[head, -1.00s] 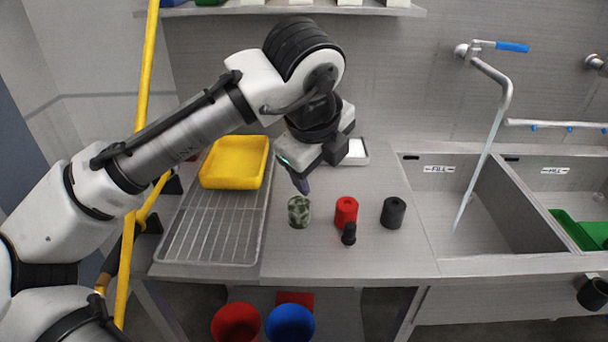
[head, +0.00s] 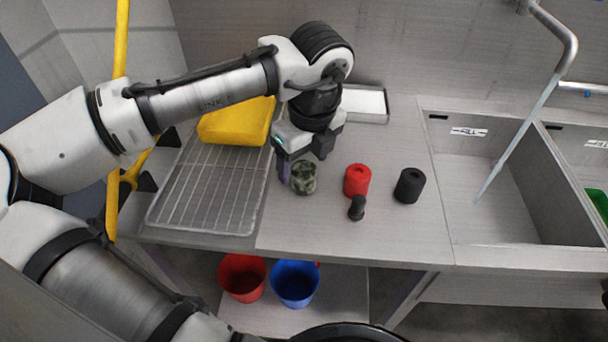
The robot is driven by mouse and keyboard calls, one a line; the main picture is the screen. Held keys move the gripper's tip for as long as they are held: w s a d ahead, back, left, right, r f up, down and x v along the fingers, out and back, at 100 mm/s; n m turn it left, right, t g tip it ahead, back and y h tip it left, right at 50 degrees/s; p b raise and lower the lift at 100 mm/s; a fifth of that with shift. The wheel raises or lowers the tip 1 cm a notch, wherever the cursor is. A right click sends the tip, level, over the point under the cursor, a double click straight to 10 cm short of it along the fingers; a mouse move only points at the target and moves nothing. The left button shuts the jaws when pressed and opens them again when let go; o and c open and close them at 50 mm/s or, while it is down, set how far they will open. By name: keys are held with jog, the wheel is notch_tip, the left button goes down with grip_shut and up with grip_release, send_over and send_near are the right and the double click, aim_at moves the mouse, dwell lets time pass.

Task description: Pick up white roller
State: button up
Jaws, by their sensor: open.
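I see no plainly white roller. A mottled green and pale upright cylinder (head: 304,180) stands on the steel counter, right of the wire rack. A red cylinder (head: 357,180) with a hole in its top stands to its right, and a black cylinder (head: 409,186) stands further right. My gripper (head: 302,164) is open, pointing down just above and behind the mottled cylinder. One purplish finger shows at that cylinder's left side. I cannot tell whether it touches. The other finger is mostly hidden.
A small black knobbed piece (head: 357,208) stands in front of the red cylinder. A wire rack (head: 205,190) and yellow tray (head: 228,126) lie left, a white tray (head: 365,103) behind. A sink (head: 480,205) is right. Red (head: 242,278) and blue (head: 295,284) buckets are below.

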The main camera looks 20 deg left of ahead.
aim_at(304, 167)
jog(key=shift+w+a+f+p, duration=0.1)
jog(key=shift+w+f, duration=0.05)
jog(key=shift+f, duration=0.75)
jog(key=shift+w+a+f+p, duration=0.1)
jog(key=shift+f, duration=0.75)
jog(key=shift+w+a+f+p, duration=0.1)
jog(key=shift+w+f, duration=0.05)
jog(key=shift+f, duration=0.75)
jog(key=c, duration=1.1)
jog(key=shift+r, duration=0.1)
